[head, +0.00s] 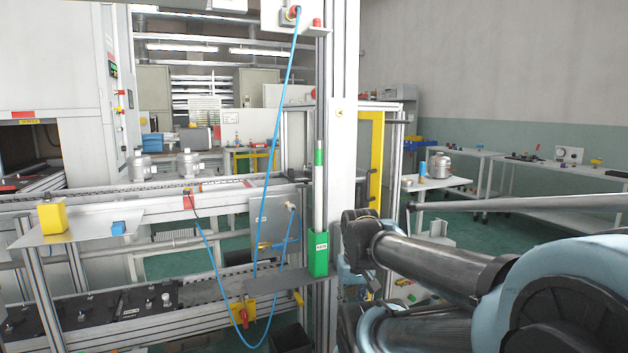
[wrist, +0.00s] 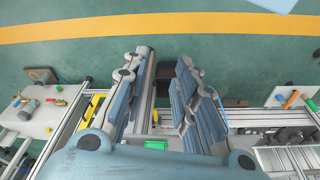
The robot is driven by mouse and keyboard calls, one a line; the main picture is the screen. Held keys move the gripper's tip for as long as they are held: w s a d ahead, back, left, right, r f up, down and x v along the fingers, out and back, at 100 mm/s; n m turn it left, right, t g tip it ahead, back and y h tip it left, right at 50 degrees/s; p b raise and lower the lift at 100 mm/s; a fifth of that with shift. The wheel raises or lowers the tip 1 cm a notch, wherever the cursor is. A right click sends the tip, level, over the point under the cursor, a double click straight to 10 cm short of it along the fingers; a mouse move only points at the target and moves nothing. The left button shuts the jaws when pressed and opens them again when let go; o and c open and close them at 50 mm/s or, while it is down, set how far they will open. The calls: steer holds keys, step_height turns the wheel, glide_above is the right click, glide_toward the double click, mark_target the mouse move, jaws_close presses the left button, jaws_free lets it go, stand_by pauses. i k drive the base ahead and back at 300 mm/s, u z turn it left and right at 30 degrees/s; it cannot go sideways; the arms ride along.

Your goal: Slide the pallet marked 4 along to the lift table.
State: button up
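Black pallets lie on the lower conveyor at the bottom left of the head view, one at the corner (head: 35,325) and one beside it (head: 150,302). I cannot read a number 4 on either. Two silver compressors (head: 187,163) stand on the upper conveyor behind. I cannot tell which structure is the lift table. My gripper (wrist: 165,62) shows in the wrist view with its two fingers spread apart and nothing between them. In the head view my arm comes in from the right, well apart from the pallets; the fingers are not clear there.
A post with a green holder (head: 318,255) and a hanging blue cable (head: 215,260) stands between my arm and the pallets. A shelf (head: 85,233) with a yellow block (head: 52,216) overhangs the lower conveyor. A white table (head: 438,183) with a compressor stands right.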

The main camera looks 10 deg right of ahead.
mark_target(305, 175)
steer(key=u, duration=0.55)
steer(key=k, duration=1.2)
steer(key=u, duration=1)
steer(key=i, duration=2.3)
steer(key=z, duration=1.1)
steer(key=i, duration=0.75)
steer(key=z, duration=0.55)
